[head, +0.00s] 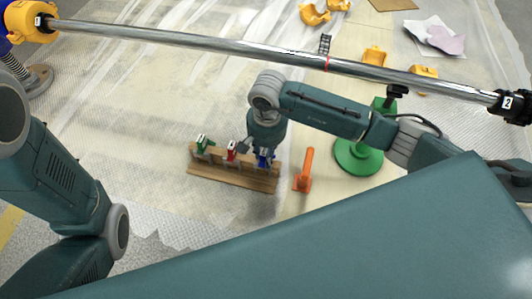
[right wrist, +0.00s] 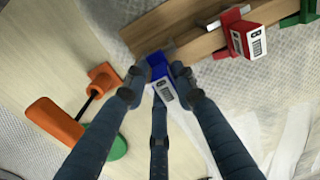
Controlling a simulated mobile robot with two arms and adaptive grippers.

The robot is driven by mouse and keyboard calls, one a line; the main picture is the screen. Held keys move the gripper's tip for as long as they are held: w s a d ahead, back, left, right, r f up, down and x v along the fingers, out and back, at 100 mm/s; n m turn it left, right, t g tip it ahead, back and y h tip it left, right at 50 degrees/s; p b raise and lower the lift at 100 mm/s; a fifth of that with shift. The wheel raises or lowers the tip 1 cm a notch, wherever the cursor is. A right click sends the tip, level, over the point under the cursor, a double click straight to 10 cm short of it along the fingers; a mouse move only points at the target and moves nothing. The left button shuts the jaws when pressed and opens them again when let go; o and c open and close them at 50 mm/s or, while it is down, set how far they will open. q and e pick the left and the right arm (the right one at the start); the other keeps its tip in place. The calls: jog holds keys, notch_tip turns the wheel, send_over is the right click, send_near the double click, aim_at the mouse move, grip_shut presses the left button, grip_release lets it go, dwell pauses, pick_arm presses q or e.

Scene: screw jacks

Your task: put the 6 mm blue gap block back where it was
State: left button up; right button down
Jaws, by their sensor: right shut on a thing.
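The blue gap block (head: 264,160) is at the right end of the wooden rack (head: 228,179) in the head view. My right gripper (head: 262,151) reaches down from above and is shut on the block. In the right wrist view, the blue block (right wrist: 159,72) with its white label sits between the fingertips of my right gripper (right wrist: 157,84), close against the end of the rack (right wrist: 200,43). I cannot tell whether it rests in a slot or is held just above. My left arm shows at the left, but its gripper is out of view.
A red block (head: 232,151) and a green block (head: 203,143) stand farther left on the rack. An orange tool (head: 306,170) stands just right of the rack. A long steel bar (head: 230,47) crosses the view above.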

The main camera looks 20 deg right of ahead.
jog(key=shift+f+b, duration=0.45)
jog(key=shift+f, duration=0.15)
jog(key=c, duration=1.3)
grip_release()
jog(key=shift+c, duration=0.2)
notch_tip(320, 180, up, 12)
jog(key=shift+d+r, duration=0.1)
jog(key=shift+s, duration=0.1)
